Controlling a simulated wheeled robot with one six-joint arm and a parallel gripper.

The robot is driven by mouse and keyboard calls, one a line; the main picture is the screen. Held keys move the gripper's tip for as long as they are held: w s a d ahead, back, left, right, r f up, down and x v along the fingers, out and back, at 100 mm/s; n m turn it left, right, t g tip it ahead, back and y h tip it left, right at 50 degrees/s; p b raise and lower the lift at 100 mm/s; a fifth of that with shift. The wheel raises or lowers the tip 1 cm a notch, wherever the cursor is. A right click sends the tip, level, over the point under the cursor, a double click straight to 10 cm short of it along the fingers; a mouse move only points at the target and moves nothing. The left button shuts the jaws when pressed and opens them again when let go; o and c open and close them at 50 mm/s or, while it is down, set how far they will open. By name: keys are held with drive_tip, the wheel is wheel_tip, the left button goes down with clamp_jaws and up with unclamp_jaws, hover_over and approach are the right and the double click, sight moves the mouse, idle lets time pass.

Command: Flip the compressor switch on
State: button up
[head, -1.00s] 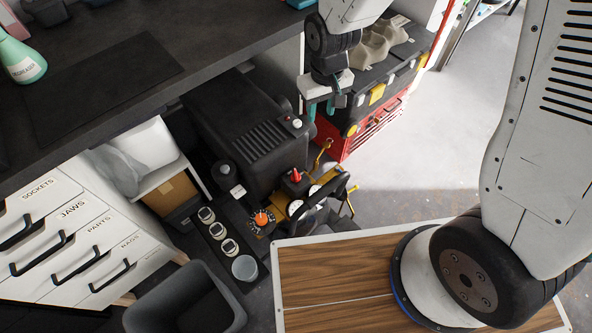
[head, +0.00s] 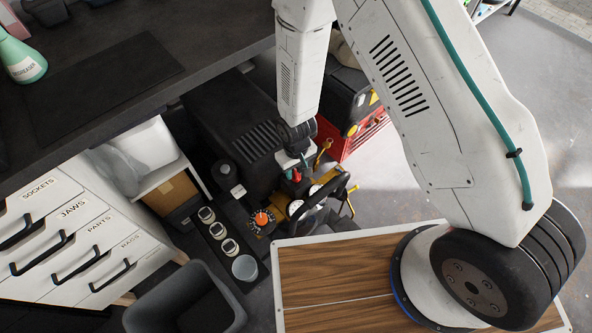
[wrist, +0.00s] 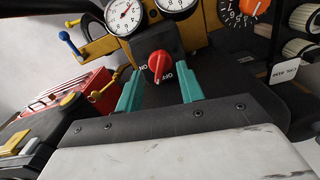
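The compressor (head: 240,130) is a dark ribbed unit under the bench, with a yellow front part. Its red switch knob (wrist: 159,64) sits on a dark box between ON and OFF labels in the wrist view. The knob's narrow end points down in the picture, beside the OFF label. The red knob also shows in the head view (head: 296,176), partly by my gripper. My gripper in the head view (head: 296,163) is mostly hidden.
Gauges (wrist: 122,18) and an orange dial (wrist: 256,5) are close to the switch. A yellow valve with a blue lever (wrist: 70,43) is at the left. A red toolbox (head: 360,135) stands beside the compressor. The dark benchtop (head: 190,40) overhangs it.

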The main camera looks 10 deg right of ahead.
drive_tip(key=shift+f, duration=0.75)
clamp_jaws()
idle(0.8)
unclamp_jaws()
drive_tip(key=shift+r, duration=0.1)
